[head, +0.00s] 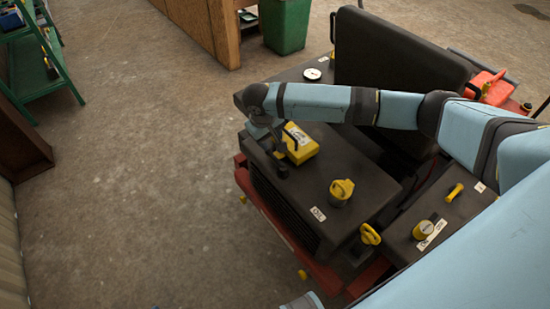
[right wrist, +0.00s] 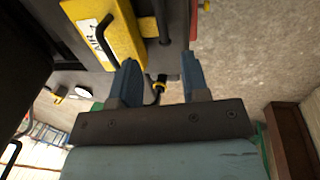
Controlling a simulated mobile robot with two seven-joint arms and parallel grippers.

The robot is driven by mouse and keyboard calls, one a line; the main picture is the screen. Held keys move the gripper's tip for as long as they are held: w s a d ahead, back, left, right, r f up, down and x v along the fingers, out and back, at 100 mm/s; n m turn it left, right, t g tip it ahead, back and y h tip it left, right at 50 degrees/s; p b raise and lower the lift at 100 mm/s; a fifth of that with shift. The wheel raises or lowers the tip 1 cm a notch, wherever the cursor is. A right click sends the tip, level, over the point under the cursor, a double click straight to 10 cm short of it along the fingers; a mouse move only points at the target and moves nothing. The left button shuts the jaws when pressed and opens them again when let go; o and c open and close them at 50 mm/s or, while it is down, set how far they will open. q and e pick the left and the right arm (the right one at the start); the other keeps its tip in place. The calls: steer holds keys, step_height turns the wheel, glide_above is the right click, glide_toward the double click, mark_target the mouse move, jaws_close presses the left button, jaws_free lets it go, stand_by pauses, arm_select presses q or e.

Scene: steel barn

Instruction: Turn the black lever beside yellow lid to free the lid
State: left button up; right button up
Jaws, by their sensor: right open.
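The yellow lid (head: 303,152) with a black handle and a white label sits on the dark machine top; in the right wrist view the lid (right wrist: 120,35) is at the upper left, its label reading AIR. A black lever (right wrist: 163,20) stands right beside the lid at the top of that view. My right gripper (right wrist: 160,62) is open, its two blue fingers apart and pointing toward the lever, with nothing clearly held. In the head view the right gripper (head: 274,146) is at the lid's left edge and partly hides the lever.
The dark machine top (head: 328,170) also bears a yellow cap (head: 342,189) and a round white gauge (head: 312,74). A tall black panel (head: 395,60) rises behind. A green bin (head: 286,25) stands beyond it.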

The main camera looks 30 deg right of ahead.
mark_target(276, 159)
steer(key=f, duration=0.3)
steer(key=d+f, duration=0.1)
steer(key=f, duration=0.3)
steer(key=d+f+b, duration=0.1)
steer(key=f, duration=0.2)
steer(key=shift+w+f, duration=0.15)
jaws_close()
